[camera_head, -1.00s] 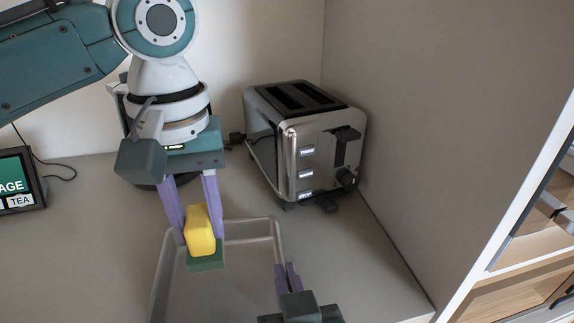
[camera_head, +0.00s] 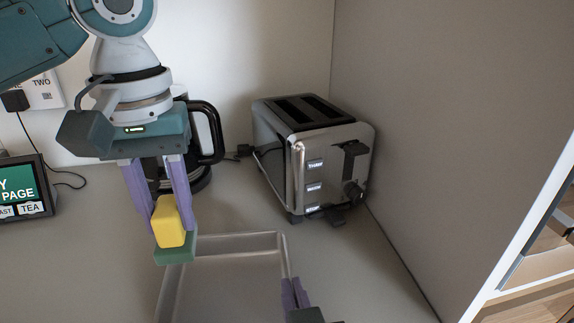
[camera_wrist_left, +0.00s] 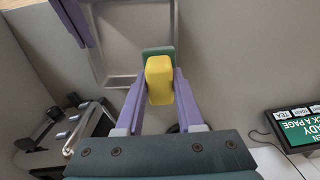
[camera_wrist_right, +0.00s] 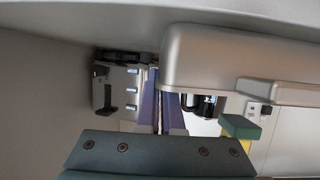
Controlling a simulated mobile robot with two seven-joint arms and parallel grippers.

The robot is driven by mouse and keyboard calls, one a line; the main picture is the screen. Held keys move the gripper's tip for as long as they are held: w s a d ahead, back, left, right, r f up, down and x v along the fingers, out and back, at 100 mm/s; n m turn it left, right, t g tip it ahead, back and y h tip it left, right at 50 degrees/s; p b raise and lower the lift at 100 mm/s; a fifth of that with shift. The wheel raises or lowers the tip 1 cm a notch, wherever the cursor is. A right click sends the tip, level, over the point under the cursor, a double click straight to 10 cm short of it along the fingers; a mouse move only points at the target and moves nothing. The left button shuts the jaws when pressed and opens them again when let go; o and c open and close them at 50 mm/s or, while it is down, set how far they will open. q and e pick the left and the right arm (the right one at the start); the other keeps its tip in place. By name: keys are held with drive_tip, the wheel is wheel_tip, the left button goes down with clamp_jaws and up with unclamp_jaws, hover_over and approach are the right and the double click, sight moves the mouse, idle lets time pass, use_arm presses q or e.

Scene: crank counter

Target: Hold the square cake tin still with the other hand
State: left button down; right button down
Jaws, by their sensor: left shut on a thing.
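The square cake tin (camera_head: 245,239) is a grey, open-topped tin on the counter, cut off by the bottom of the head view. It also shows in the right wrist view (camera_wrist_right: 225,60). My left gripper (camera_head: 170,222) is shut on a yellow sponge (camera_head: 169,228) with a green underside, at the tin's back left corner. Whether the sponge touches the tin is unclear. My right gripper (camera_head: 292,286) is at the tin's right wall, its fingers close together with a narrow gap. Whether they grip the wall cannot be told.
A steel toaster (camera_head: 315,160) stands behind the tin to the right. A black-handled kettle (camera_head: 205,150) is behind my left gripper. A small screen (camera_head: 22,188) stands at the left. A grey side wall (camera_head: 420,130) bounds the counter at right. The counter left of the tin is clear.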

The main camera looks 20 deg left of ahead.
use_arm(q)
drive_tip(key=a, duration=0.1)
drive_tip(key=a+r, duration=0.2)
drive_tip(key=shift+s+a, duration=0.3)
drive_tip(key=shift+s, duration=0.05)
use_arm(e)
drive_tip(key=c, duration=1)
unclamp_jaws()
drive_tip(key=shift+s, duration=0.1)
drive_tip(key=shift+s+d+r, duration=0.1)
drive_tip(key=shift+s+d, duration=0.1)
drive_tip(key=shift+s, duration=0.3)
drive_tip(key=v, duration=1)
drive_tip(key=shift+s+d+r, duration=0.2)
drive_tip(key=shift+s+d, duration=0.05)
drive_tip(key=shift+d, duration=0.05)
